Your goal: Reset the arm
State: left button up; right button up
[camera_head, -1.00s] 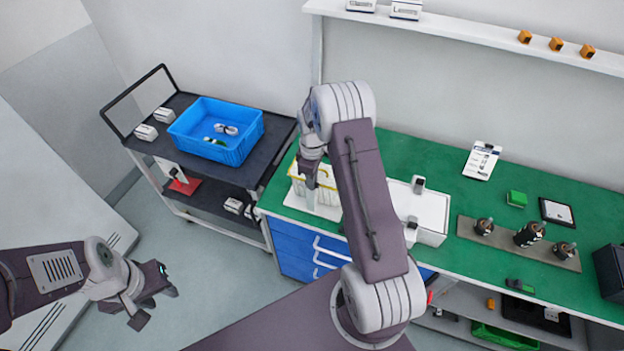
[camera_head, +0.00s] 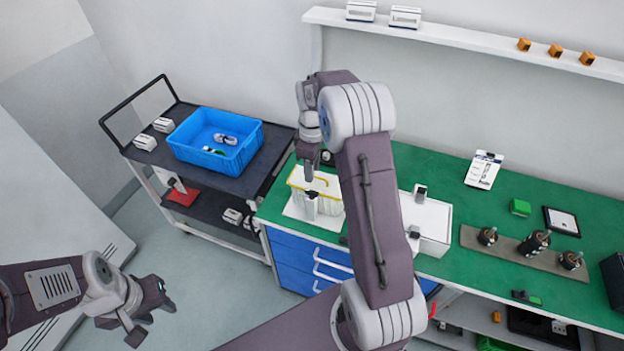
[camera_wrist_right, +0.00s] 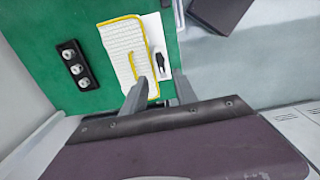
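My right gripper (camera_head: 312,165) hangs above the white basket with a yellow rim (camera_head: 325,188) on the green bench. In the right wrist view my right gripper (camera_wrist_right: 160,95) has its two fingers apart with nothing held between them. A small grey and black item (camera_head: 311,206) stands on the white mat just in front of the basket; it also shows in the wrist view (camera_wrist_right: 160,62), beyond the fingertips. My left gripper (camera_head: 150,314) is at the lower left over the floor, with its fingers apart and empty.
A black cart (camera_head: 262,150) with a blue crate (camera_head: 250,140) stands left of the bench. On the green bench (camera_head: 445,225) are a white box (camera_head: 437,222) and a holder with dark cylinders (camera_head: 530,254). A white shelf (camera_head: 460,35) runs along the wall.

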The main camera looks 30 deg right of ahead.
dwell(0.4)
jog(key=s+a+b, duration=0.5)
jog(key=s+a, duration=0.2)
jog(key=a, duration=0.2)
jog(key=s+a+f+m, duration=0.1)
jog(key=s+f+m, duration=0.2)
jog(key=s, duration=0.3)
jog(key=s+a+f+m+t+b, duration=0.1)
jog(key=s+f+m, duration=0.3)
jog(key=s+m, duration=0.1)
jog(key=shift+s+f+m, duration=0.2)
jog(key=shift+s+m, duration=0.1)
jog(key=shift+s, duration=0.05)
